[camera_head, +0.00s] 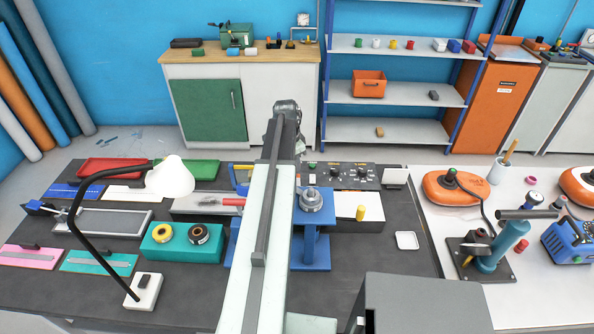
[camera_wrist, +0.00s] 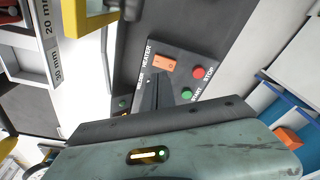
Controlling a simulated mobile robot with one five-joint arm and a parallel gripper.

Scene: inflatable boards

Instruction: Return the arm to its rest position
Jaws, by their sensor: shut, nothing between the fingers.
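My arm (camera_head: 268,215) reaches up the middle of the head view, over the dark workbench, with its far end raised in front of the back cabinet. My gripper shows in the wrist view (camera_wrist: 152,84) as narrow dark fingers, shut with nothing between them. Behind them is a dark control panel (camera_wrist: 185,62) with an orange heater switch, a red stop button and a green start button. In the head view the fingers are too small to tell apart.
A blue press-like stand (camera_head: 316,248) is just right of my arm. A black-armed lamp (camera_head: 172,178) and a teal block with two rolls (camera_head: 165,249) are on the left. A grey box (camera_head: 425,305) is at front right. An orange-topped device (camera_head: 455,187) is on the white table.

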